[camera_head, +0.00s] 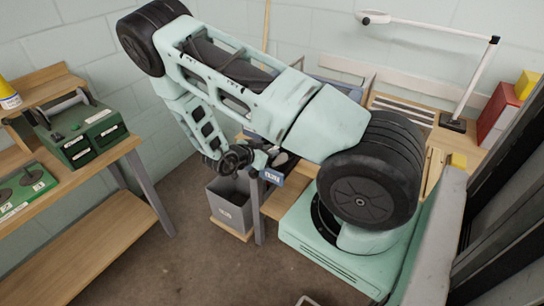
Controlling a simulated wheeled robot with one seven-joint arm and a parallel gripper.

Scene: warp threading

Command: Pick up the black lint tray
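I cannot pick out a black lint tray with certainty in the head view. My arm arches across the middle, and its wrist comes down in front of the back workbench. My gripper (277,160) is small, at the end of the dark wrist, close to the bench's left end. Its fingers are too small and too mixed with the things behind to tell open from shut. I cannot tell whether it touches or holds anything. My arm hides much of the bench top behind it.
A wooden table (75,172) at the left carries green boxes (84,130). A white lamp (440,28), a red box (497,112) and yellow items stand at the back right. The floor between is clear.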

